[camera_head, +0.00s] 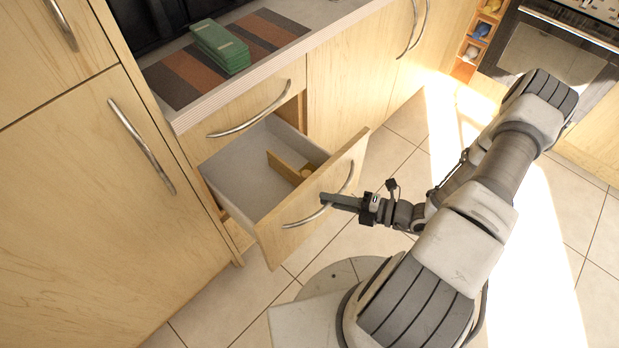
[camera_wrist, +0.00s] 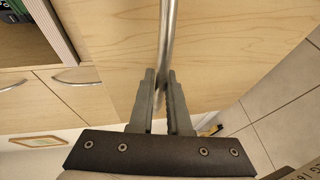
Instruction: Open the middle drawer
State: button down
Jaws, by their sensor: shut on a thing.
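The middle drawer (camera_head: 268,222) is pulled well out below a shut top drawer (camera_head: 222,115). Its pale grey inside holds a wooden divider and a small yellowish item (camera_head: 306,171). Its curved metal handle (camera_head: 347,181) is on the wooden front and runs up the wrist view (camera_wrist: 167,30). My gripper (camera_head: 325,200) is shut on this handle, reaching it from the right. In the wrist view my gripper's fingers (camera_wrist: 159,78) stand on either side of the bar. The fingers cover part of the handle.
A green box (camera_head: 220,47) lies on a striped mat (camera_head: 180,82) on the worktop above. Tall cupboard doors (camera_head: 90,200) stand at left, an oven (camera_head: 550,55) at far right. Tiled floor (camera_head: 410,125) is clear beside the drawer.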

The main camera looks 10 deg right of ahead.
jog(key=s+d, duration=0.4)
jog(key=s, duration=0.2)
jog(key=shift+s+d, duration=0.3)
jog(key=shift+s, duration=0.1)
jog(key=c, duration=0.9)
grip_release()
jog(key=s+d+r+p, duration=0.1)
jog(key=s+d+r, duration=0.1)
jog(key=r, duration=0.1)
jog(key=s+d+r+p, duration=0.1)
jog(key=s+d+r, duration=0.2)
jog(key=r, duration=0.1)
jog(key=s+d+r+p, duration=0.1)
jog(key=s+d+r, duration=0.2)
jog(key=r, duration=0.1)
jog(key=shift+d+p, duration=0.25)
jog(key=shift+p, duration=0.1)
